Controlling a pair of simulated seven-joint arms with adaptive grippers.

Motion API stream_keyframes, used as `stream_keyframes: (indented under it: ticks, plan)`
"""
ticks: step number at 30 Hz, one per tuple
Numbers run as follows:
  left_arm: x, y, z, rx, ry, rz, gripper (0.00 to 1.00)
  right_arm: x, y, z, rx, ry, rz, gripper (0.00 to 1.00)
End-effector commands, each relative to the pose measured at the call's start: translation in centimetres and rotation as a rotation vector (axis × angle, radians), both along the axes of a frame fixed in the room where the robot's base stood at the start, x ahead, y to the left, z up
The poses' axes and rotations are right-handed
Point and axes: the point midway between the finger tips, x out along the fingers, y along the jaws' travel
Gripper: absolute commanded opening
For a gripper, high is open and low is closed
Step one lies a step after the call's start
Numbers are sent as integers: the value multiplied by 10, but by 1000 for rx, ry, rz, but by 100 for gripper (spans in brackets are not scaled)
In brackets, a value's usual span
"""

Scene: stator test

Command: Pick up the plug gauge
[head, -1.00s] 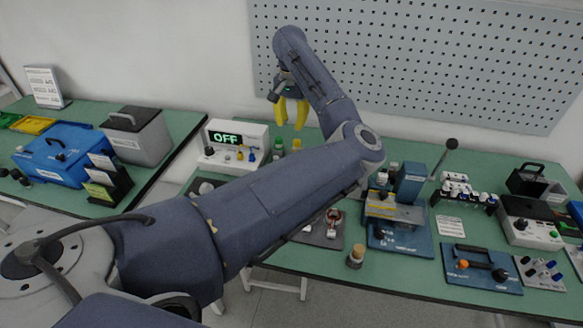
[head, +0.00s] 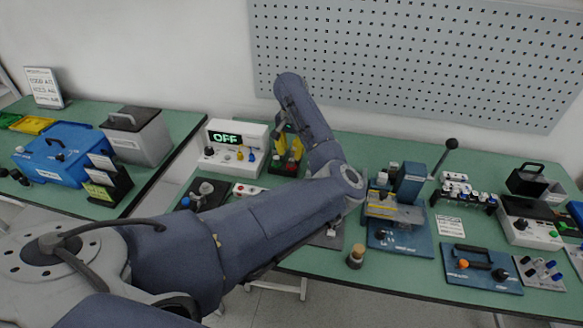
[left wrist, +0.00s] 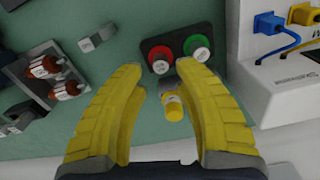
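My left gripper (head: 289,152) is open, pointing down beside the white tester; its yellow fingers (left wrist: 159,68) spread wide in the left wrist view. Between them is a short yellow cylinder (left wrist: 174,107) with a pale label and a grey end. Just beyond it, a black holder (left wrist: 177,43) carries a red-collared piece (left wrist: 160,60) and a green-collared piece (left wrist: 197,48), both with pale labelled tops. I cannot tell for sure which of these is the plug gauge. The fingers enclose nothing tightly. My right gripper is not in view.
The white tester (head: 238,146) reading OFF, with blue and yellow plugs (left wrist: 268,22), stands close beside the gripper. A rack with dark red bottles (left wrist: 45,68) and a small grey block (left wrist: 97,38) are on the other side. A pegboard (head: 420,60) stands behind the bench.

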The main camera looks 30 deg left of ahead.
Motion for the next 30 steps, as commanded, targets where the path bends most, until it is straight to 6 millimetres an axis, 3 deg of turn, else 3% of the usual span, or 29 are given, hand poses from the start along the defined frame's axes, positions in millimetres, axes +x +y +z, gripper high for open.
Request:
stream_keyframes:
  ticks: [9, 22, 30]
  plan:
    - [2, 1, -38, 1, 3, -2, 31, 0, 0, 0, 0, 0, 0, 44]
    - [2, 1, -47, 0, 1, 0, 34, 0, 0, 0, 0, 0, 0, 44]
    - [2, 1, -47, 0, 1, 0, 3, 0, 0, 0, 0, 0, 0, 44]
